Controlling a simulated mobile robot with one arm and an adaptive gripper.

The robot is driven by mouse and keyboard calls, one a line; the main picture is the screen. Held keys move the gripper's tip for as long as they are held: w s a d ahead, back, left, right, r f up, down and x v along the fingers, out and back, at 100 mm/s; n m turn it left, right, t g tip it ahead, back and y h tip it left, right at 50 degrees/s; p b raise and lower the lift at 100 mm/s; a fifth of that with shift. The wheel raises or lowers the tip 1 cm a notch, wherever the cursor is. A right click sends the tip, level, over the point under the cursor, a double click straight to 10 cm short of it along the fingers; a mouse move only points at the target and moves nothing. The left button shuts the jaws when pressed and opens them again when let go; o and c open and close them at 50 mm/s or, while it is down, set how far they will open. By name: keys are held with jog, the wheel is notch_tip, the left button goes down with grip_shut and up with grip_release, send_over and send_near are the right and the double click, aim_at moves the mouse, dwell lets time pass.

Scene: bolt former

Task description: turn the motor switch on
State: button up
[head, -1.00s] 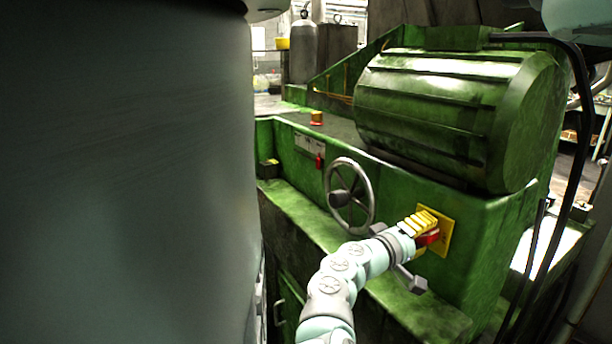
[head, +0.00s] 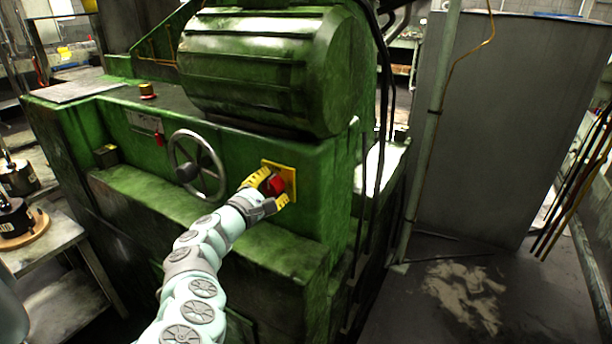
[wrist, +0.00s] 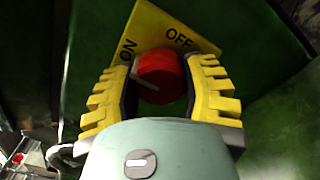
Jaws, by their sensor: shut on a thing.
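The motor switch is a red round knob (head: 276,185) on a yellow plate (head: 286,171) fixed to the front of the green machine. My gripper (head: 272,188) has yellow ribbed fingers. In the wrist view my gripper (wrist: 160,85) has one finger on each side of the knob and is shut on it. The knob's far side is hidden.
A grey handwheel (head: 196,166) is left of the switch on the green machine (head: 140,205). A green motor drum (head: 262,70) sits above. Dark cables (head: 381,110) hang at its right. The floor (head: 455,290) at the right is mostly clear.

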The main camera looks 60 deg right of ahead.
jog(key=shift+w+f+n, duration=0.15)
jog(key=shift+w+n, duration=0.05)
jog(key=shift+n, duration=0.4)
jog(key=shift+a+f, duration=0.1)
jog(key=shift+f, duration=0.05)
jog(key=o, duration=0.9)
jog(key=shift+w, duration=0.1)
jog(key=o, duration=0.3)
jog(key=shift+s+r, duration=0.2)
jog(key=shift+s, duration=0.05)
jog(key=shift+a+r, duration=0.1)
jog(key=shift+a, duration=0.35)
jog(key=shift+s+a, duration=0.1)
jog(key=shift+a, duration=0.55)
jog(key=a, duration=0.9)
jog(key=shift+s+a, duration=0.25)
jog(key=shift+a, duration=0.05)
